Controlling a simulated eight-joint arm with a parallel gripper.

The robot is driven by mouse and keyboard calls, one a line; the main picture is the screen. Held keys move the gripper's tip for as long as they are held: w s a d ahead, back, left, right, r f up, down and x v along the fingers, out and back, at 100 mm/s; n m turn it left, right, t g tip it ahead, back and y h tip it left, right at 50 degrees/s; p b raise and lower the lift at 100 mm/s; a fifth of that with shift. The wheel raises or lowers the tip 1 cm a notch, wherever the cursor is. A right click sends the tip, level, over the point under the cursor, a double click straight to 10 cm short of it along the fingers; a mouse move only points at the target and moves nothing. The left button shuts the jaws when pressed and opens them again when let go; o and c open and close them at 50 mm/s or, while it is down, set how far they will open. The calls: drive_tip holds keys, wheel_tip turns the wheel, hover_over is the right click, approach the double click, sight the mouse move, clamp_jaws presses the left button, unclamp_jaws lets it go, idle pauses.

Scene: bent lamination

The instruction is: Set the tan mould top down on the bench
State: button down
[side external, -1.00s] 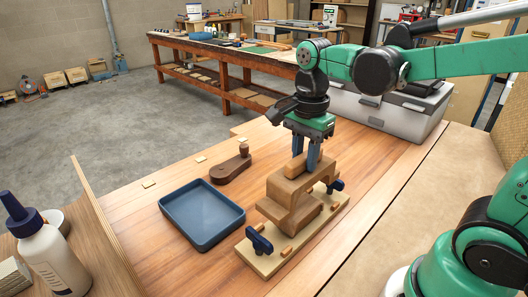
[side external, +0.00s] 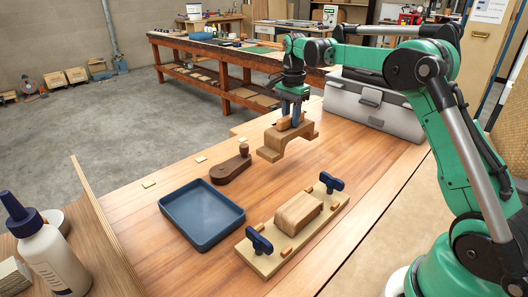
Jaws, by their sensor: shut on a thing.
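The tan mould top (side external: 290,136) is an arched wooden block with a handle knob on top. My gripper (side external: 290,117) is shut on that knob and holds the mould top upright, seemingly above the back part of the bench (side external: 345,157). The mould base (side external: 268,252) is a pale board nearer the front. It carries a wooden block (side external: 299,210) and a dark blue clamp at each end, one at the near end (side external: 259,241) and one at the far end (side external: 331,183). I cannot tell exactly how high the mould top hangs.
A blue tray (side external: 202,240) lies left of the mould base. A dark brown wooden tool (side external: 230,170) with a knob sits left of the mould top. A grey case (side external: 370,103) stands at the back right. A glue bottle (side external: 45,250) is at front left. Bench between base and case is clear.

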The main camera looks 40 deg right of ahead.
wheel_tip(320, 180, down, 7)
drive_tip(key=shift+r, duration=0.2)
drive_tip(key=shift+f, duration=0.1)
drive_tip(key=c, duration=0.6)
unclamp_jaws()
drive_tip(key=shift+c, duration=0.2)
wheel_tip(320, 180, up, 12)
drive_tip(key=shift+a+r, duration=0.1)
drive_tip(key=s+a+r+n+t, duration=0.2)
drive_tip(key=s+a+r+n, duration=0.1)
drive_tip(key=a+n, duration=0.25)
drive_tip(key=s+a+f+n+t, duration=0.5)
drive_tip(key=s+a+f+n, duration=0.2)
drive_tip(key=s+a+n, duration=0.3)
drive_tip(key=s+n, duration=0.2)
drive_tip(key=s, duration=0.1)
drive_tip(key=shift+a, duration=0.15)
